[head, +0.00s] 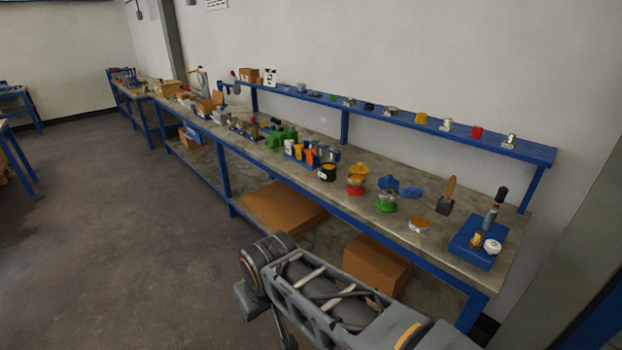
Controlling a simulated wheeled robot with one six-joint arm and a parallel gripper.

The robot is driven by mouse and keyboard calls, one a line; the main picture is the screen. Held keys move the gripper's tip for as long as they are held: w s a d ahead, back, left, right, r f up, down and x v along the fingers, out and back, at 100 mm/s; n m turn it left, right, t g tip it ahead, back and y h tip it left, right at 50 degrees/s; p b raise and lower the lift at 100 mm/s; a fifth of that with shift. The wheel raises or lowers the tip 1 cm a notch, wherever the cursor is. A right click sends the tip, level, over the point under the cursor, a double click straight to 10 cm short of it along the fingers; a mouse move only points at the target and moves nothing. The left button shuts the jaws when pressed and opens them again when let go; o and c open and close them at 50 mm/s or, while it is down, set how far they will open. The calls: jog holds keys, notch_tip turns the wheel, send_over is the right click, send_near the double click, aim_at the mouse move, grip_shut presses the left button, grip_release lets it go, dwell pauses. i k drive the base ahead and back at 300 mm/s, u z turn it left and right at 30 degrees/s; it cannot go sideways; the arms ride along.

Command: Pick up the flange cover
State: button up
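Small flanged vessels stand on the long workbench (330,197) in the head view. A loose-looking flat blue piece (410,192) lies just behind and right of that vessel. A low white piece with an orange top (419,224) sits nearer the front edge. I cannot tell which of these is the flange cover. My arm crosses the bottom of the view in front of the bench; my gripper does not show.
A blue block with a tool and small parts (473,243) is at the bench's right end, near a brown-handled brush (447,195). A raised blue shelf (390,117) runs behind. Cardboard boxes (377,264) lie below. The floor (110,230) at left is clear.

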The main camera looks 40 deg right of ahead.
aim_at(359, 168)
jog(key=u, duration=0.25)
jog(key=i, duration=0.7)
jog(key=z, duration=0.35)
jog(key=i, duration=1.55)
jog(key=z, duration=1.65)
jog(key=i, duration=1)
jog(key=z, duration=1.1)
